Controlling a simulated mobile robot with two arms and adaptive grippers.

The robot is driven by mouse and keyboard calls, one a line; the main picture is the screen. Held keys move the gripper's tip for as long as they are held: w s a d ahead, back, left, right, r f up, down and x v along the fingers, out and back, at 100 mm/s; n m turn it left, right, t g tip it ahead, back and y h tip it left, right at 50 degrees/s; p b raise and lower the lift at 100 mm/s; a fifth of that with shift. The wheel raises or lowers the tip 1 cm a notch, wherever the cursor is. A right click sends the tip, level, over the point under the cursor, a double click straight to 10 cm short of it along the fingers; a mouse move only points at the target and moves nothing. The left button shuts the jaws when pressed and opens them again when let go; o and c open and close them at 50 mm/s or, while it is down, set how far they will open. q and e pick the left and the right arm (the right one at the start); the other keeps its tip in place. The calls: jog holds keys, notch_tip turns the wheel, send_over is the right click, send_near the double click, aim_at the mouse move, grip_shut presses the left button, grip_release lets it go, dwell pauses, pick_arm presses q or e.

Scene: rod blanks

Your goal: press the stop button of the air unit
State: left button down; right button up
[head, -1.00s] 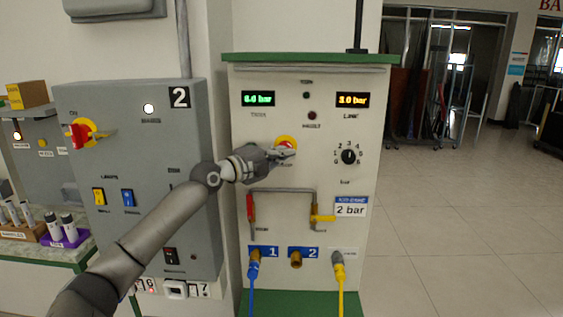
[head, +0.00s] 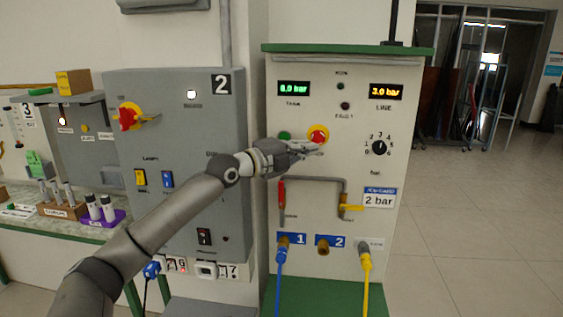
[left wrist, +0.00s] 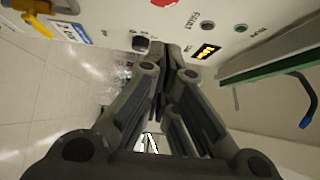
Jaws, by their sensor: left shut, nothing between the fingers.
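The air unit (head: 410,105) is a pale upright panel with a green top. Its stop button, red on a yellow ring (head: 318,134), is on the upper middle of the panel; its red part also shows at the top edge of the left wrist view (left wrist: 163,2). A green button (head: 284,136) is left of it, partly hidden. My left gripper (head: 318,149) is shut and empty, its tips just below the stop button in the picture. I cannot tell whether the tips touch the panel. The right gripper is not in view.
A black selector knob (head: 379,147) is right of the stop button. A pipe with a red handle (head: 282,200) and a yellow handle (head: 351,208) is below. A grey cabinet (head: 190,130) stands left, with its own red-yellow switch (head: 131,117). The floor at right is clear.

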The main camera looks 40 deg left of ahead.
pick_arm(q)
jog(key=b+v, duration=0.1)
jog(key=v, duration=0.1)
jog(key=b+v, duration=0.4)
jog(key=shift+a+f, duration=0.1)
jog(key=shift+f, duration=0.2)
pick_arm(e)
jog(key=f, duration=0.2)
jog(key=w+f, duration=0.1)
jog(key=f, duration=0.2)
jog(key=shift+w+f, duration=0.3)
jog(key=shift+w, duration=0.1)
pick_arm(q)
jog(key=shift+w+f, duration=0.1)
jog(key=shift+f, duration=0.05)
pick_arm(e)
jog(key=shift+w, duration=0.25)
